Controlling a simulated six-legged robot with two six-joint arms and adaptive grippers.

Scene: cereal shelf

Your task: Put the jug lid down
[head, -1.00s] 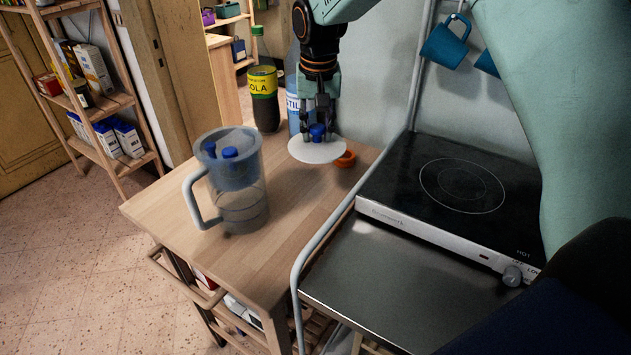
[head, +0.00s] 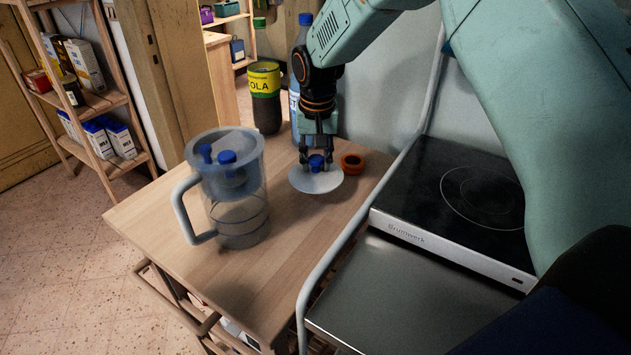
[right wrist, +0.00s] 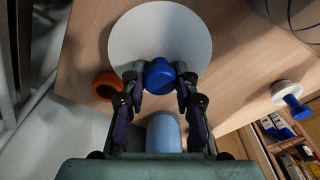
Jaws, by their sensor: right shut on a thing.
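The jug lid is a white disc (head: 303,183) with a blue knob, low over the wooden table near its back right. My right gripper (head: 316,162) points down and is shut on the blue knob. The right wrist view shows the disc (right wrist: 160,32) level beyond the fingers, with the knob (right wrist: 159,75) between the fingertips. I cannot tell whether the disc touches the table. The clear jug (head: 238,215) stands upright to the left, its grey upper insert bearing blue knobs. My left gripper is not in view.
An orange ring (head: 352,162) lies close right of the lid. A cola bottle (head: 264,95) and a blue bottle (head: 295,100) stand behind. The hotplate (head: 470,195) is to the right. The table's front (head: 255,290) is clear.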

